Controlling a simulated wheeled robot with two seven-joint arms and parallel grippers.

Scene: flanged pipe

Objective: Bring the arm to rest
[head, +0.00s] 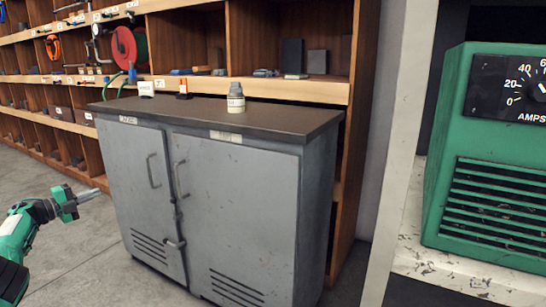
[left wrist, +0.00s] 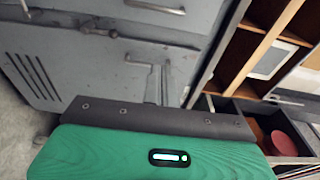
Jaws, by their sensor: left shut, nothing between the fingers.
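My left gripper (head: 86,196) is at the left edge of the head view, at the end of my green and black arm. It is in the open air left of the grey cabinet, over the concrete floor. Its fingers are together with nothing between them. In the left wrist view the closed fingers (left wrist: 158,82) show beyond the green wrist housing, with the cabinet behind them. My right gripper is in neither view.
A grey metal cabinet (head: 240,185) with a dark top stands in the middle, a small white bottle (head: 236,98) on it. Wooden shelves (head: 180,45) with tools run behind. A green amp-meter machine (head: 490,150) stands at right. The floor (head: 75,250) at left is clear.

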